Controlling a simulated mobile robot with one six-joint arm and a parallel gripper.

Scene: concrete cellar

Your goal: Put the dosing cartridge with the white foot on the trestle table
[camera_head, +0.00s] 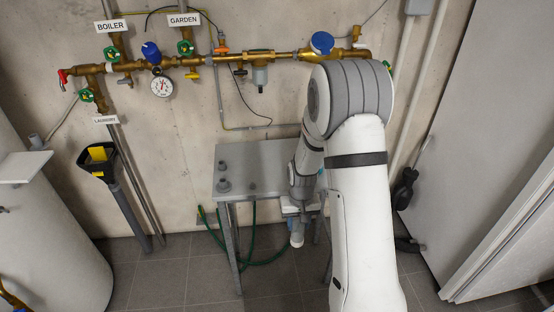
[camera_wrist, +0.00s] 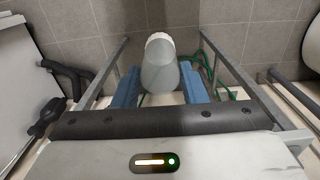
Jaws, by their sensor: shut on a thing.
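My gripper (camera_wrist: 160,82) has its two blue fingers shut on the dosing cartridge (camera_wrist: 160,72), a smooth pale grey cylinder with a white foot (camera_wrist: 159,38) at its far end. In the head view my gripper (camera_head: 297,212) points down at the front right of the trestle table (camera_head: 265,158), and the cartridge (camera_head: 296,232) hangs below it, foot down, with the floor behind it. The table has a grey top and metal legs. My arm hides the right part of the tabletop.
A green hose (camera_head: 262,259) lies beneath. Brass pipes (camera_head: 230,60) with valves run along the wall behind. A grey panel (camera_head: 475,130) stands at right.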

